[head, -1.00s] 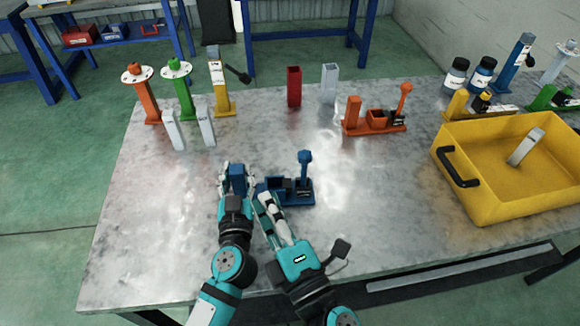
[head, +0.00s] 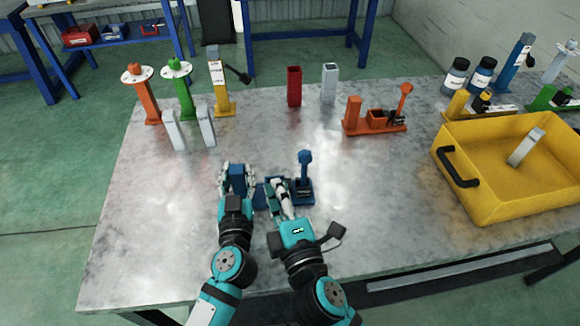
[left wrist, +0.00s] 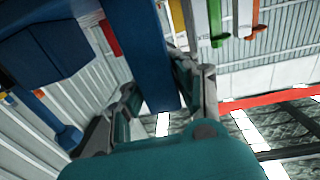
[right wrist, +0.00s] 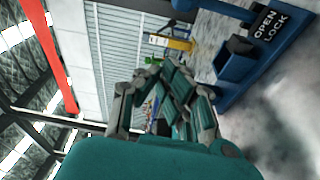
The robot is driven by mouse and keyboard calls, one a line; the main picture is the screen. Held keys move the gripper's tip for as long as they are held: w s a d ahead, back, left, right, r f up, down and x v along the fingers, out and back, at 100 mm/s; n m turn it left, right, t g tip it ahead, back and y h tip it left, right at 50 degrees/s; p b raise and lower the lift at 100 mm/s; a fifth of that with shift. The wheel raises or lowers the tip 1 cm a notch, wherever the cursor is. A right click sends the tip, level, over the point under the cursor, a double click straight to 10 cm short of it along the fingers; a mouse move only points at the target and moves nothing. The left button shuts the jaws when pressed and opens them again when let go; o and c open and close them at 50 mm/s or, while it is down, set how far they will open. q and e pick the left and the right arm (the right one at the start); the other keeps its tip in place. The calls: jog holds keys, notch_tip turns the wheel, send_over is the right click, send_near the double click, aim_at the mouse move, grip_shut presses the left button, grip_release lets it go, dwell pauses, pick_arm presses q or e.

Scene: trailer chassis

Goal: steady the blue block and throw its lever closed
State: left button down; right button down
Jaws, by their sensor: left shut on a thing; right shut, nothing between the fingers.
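The blue block (head: 304,198) stands on the table, with a post at its left end, a box in the middle and an upright lever (head: 305,168) at its right. My left gripper (head: 237,180) is shut on the post, which also shows between its fingers in the left wrist view (left wrist: 152,50). My right gripper (head: 276,184) is shut and empty, left of the lever and over the block's middle in the head view, hiding part of it. In the right wrist view the block (right wrist: 236,66) bears an "OPEN LOCK" label, and the fingers (right wrist: 172,75) appear apart from it.
An orange block (head: 375,128) with its own lever stands behind to the right. A yellow bin (head: 480,205) holds a pale piece at the right. Red (head: 294,87) and white (head: 329,84) posts stand at the back. The table right of the blue block is clear.

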jog(key=w+d, duration=0.2)
jog(key=w, duration=0.3)
jog(key=shift+w+d, duration=0.35)
jog(key=shift+d+f, duration=0.1)
jog(key=shift+d, duration=0.05)
jog(key=shift+d+m, duration=0.25)
jog(key=shift+m, duration=0.15)
jog(key=shift+d, duration=0.2)
jog(key=d+f+m+t+h, duration=0.1)
jog(key=d+f+m+t, duration=0.1)
jog(key=d+m, duration=0.8)
jog(key=shift+d+f+m+h, duration=0.2)
jog(key=shift+f+m+h, duration=0.2)
jog(key=shift+m, duration=0.7)
